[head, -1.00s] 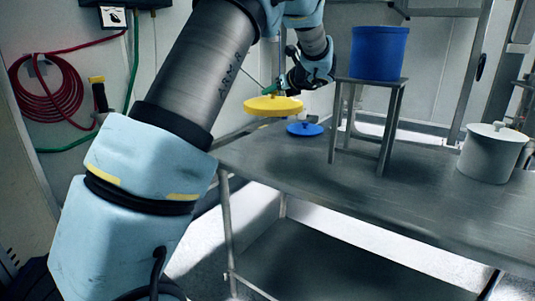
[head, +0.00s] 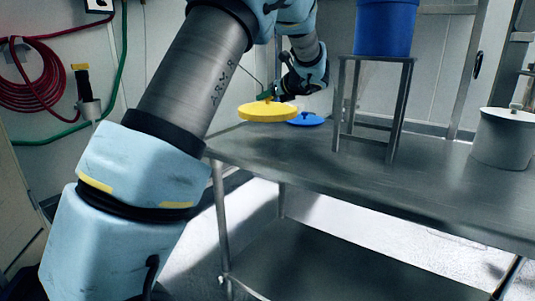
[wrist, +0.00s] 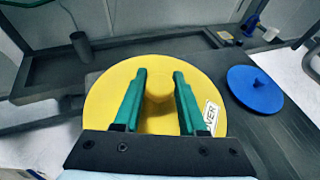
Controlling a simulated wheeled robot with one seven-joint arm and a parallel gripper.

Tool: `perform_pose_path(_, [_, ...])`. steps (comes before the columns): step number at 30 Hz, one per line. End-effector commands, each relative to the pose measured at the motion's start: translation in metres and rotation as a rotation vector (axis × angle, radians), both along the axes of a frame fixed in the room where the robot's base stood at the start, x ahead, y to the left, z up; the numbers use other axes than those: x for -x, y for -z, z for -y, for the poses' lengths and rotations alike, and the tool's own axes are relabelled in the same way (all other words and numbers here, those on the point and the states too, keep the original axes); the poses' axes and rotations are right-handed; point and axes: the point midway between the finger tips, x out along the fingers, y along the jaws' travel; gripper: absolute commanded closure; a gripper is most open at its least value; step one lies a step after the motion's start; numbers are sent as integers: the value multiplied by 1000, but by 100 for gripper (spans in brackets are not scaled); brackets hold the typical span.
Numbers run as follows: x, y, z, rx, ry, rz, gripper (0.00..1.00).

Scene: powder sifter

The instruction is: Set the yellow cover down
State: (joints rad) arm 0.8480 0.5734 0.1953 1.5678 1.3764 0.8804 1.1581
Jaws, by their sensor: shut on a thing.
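The yellow cover (head: 268,113) is a round flat disc at the far left end of the metal table (head: 330,180). My gripper (head: 266,96) is above it, and its green fingers are shut on the cover's raised middle grip. In the wrist view the yellow cover (wrist: 112,105) lies level beneath the two fingers (wrist: 159,74), with a white label at its right. I cannot tell if its underside touches the table or hangs just above it.
A blue lid (head: 305,119) lies on the table close to the right of the cover; it also shows in the wrist view (wrist: 256,92). A blue bucket (head: 386,27) stands on a metal stand (head: 374,60). A white lidded pot (head: 503,140) is at the right. The front middle of the table is clear.

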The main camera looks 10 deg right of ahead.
Motion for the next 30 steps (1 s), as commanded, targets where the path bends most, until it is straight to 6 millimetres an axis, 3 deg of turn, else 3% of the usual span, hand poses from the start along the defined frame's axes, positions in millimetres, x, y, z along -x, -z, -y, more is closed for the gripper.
perform_pose_path(22, [0,97,0,-4,0,-3,100])
perform_pose_path(30, [0,108,0,1,0,0,100])
